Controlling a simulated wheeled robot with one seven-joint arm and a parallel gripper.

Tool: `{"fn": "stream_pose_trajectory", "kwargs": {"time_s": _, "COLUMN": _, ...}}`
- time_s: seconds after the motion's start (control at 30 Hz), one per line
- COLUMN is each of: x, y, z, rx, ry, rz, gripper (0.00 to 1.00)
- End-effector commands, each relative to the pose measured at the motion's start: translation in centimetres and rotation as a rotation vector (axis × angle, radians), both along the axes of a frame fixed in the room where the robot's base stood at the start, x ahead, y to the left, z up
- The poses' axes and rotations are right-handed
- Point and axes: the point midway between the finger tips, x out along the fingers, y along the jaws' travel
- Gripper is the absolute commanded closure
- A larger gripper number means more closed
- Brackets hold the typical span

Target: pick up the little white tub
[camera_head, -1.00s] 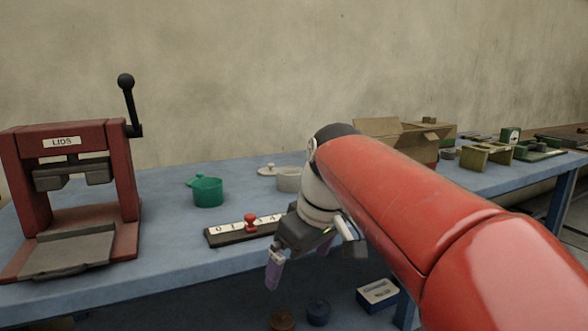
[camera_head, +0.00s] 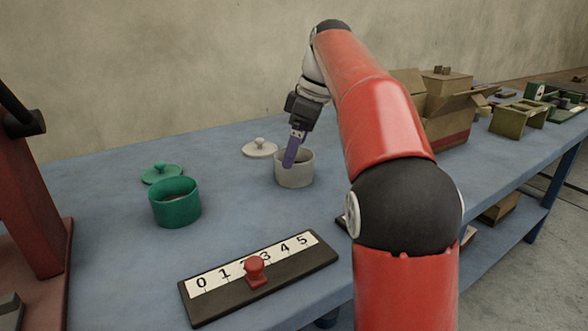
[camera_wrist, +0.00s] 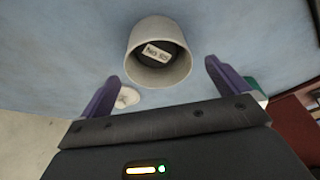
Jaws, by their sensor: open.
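The little white tub (camera_head: 296,172) stands upright and uncovered on the blue table, right of the green tub. Its white lid (camera_head: 259,148) lies on the table just behind it to the left. My gripper (camera_head: 291,160) is at the tub in the head view, with a purple finger overlapping its rim. In the wrist view, my gripper (camera_wrist: 164,82) is open, and the tub (camera_wrist: 146,72) lies ahead, roughly between the two purple fingers. A label reading roughly "No 85" shows inside it. I cannot tell whether a finger touches the tub.
The green tub (camera_head: 176,210) and its green lid (camera_head: 161,173) are to the left. A black number board (camera_head: 200,308) with a red knob (camera_head: 256,270) lies in front. A red press (camera_head: 30,200) stands at far left, cardboard boxes (camera_head: 446,112) at right.

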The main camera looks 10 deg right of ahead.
Motion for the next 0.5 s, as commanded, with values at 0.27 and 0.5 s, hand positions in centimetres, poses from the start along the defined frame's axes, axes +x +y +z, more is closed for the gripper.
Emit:
{"fn": "stream_pose_trajectory", "kwargs": {"time_s": 0.27, "x": 0.4, "y": 0.7, "z": -4.1, "rx": 0.0, "ry": 0.003, "rz": -0.001, "gripper": 0.0}}
{"fn": "stream_pose_trajectory", "kwargs": {"time_s": 0.5, "x": 0.7, "y": 1.1, "z": -5.4, "rx": 0.0, "ry": -0.001, "rz": -0.001, "gripper": 0.0}}
